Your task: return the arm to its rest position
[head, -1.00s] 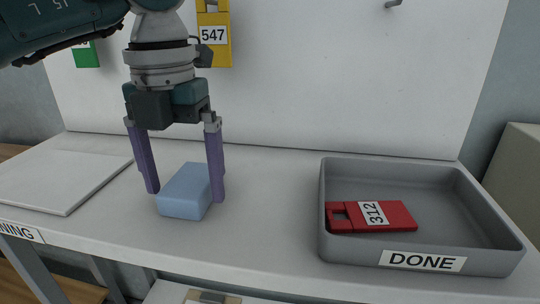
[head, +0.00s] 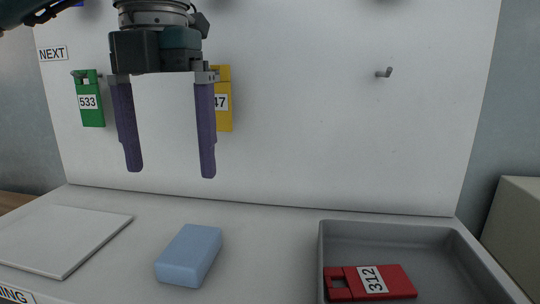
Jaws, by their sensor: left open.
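My left gripper (head: 170,174) hangs in the upper left of the head view, its two purple fingers pointing down, wide apart and empty. It is above and clear of the blue block (head: 189,256), which rests on the white table. My left arm comes in from the upper left edge, mostly out of frame. My right gripper is not in view.
A grey tray (head: 447,231) at the right holds a red tag (head: 396,281) marked 312. A green tag (head: 92,117) marked 533 and a yellow tag (head: 224,119) hang on the white back panel; an empty peg (head: 384,72) is at right. A white plate (head: 62,240) lies at left.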

